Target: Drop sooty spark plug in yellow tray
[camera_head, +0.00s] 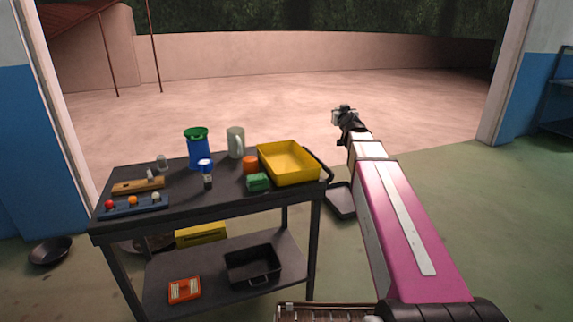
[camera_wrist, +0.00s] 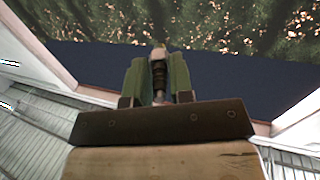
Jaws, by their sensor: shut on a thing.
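The yellow tray (camera_head: 288,159) sits at the right end of the cart's top shelf, and its visible inside looks empty. My arm reaches out to the right of the cart, and my gripper (camera_head: 344,112) is raised in the air, beyond and to the right of the tray. In the wrist view my gripper (camera_wrist: 158,64) has its green fingers shut on the spark plug (camera_wrist: 159,75), a small dark piece with a pale tip. Soot on it is hard to make out at this size. In the head view the plug cannot be told apart from the gripper.
Open floor lies behind.

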